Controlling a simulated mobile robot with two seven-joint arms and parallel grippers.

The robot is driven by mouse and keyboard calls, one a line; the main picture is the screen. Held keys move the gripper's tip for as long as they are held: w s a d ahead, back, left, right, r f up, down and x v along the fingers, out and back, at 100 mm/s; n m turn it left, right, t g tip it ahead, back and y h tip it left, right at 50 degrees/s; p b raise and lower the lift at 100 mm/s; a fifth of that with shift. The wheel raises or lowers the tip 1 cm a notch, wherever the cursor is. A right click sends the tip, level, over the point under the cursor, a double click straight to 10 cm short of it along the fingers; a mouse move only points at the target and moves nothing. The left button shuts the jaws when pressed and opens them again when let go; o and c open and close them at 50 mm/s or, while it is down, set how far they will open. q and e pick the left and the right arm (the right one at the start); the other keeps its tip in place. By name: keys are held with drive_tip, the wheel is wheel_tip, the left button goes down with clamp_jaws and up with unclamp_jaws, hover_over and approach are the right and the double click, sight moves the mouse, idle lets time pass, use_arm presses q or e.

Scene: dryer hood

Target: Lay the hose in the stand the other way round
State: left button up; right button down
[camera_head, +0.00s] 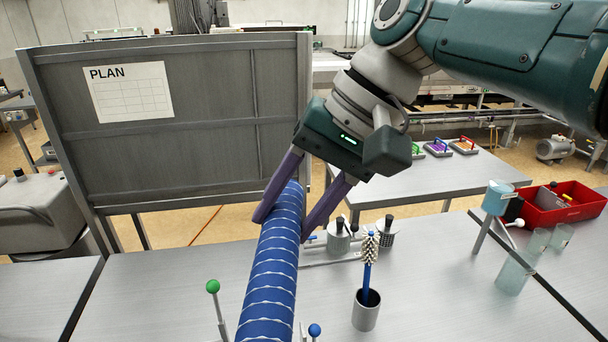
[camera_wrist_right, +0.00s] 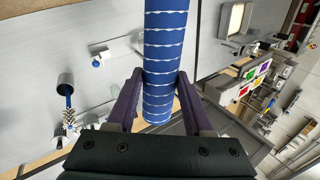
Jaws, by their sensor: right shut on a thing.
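The blue hose (camera_head: 270,285), ringed with pale wavy lines, runs from the bottom edge up to my right gripper (camera_head: 284,222). My right gripper is shut on it near its far end, one purple finger on each side. The right wrist view shows the hose (camera_wrist_right: 166,40) between both fingers (camera_wrist_right: 160,80), its end close to the palm. A rod with a green ball (camera_head: 213,287) stands left of the hose and one with a blue ball (camera_head: 314,330) right of it; they look like parts of the stand. The stand's lower part and the near hose end are out of view. My left gripper is not in view.
A metal cup (camera_head: 366,312) with an upright brush (camera_head: 369,250) stands right of the hose. Small metal canisters (camera_head: 338,238) sit behind it. A red bin (camera_head: 565,205) and clear cylinders (camera_head: 514,272) are at right. A grey board (camera_head: 190,130) rises behind. The left tabletop (camera_head: 150,300) is clear.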

drive_tip(key=shift+s+d+r, duration=0.1)
drive_tip(key=shift+d+r, duration=0.1)
drive_tip(key=shift+d, duration=0.35)
drive_tip(key=shift+s+d+r, duration=0.1)
drive_tip(key=shift+r, duration=0.1)
drive_tip(key=shift+s+d+r, duration=0.35)
drive_tip(key=shift+d, duration=0.1)
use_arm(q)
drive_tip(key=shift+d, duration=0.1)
use_arm(e)
drive_tip(key=s+d+r, duration=0.5)
drive_tip(key=d+r, duration=0.1)
drive_tip(key=d, duration=0.3)
drive_tip(key=s+d+r, duration=0.4)
drive_tip(key=d+r, duration=0.3)
drive_tip(key=d, duration=0.2)
drive_tip(key=shift+s, duration=0.4)
drive_tip(key=shift+f, duration=0.1)
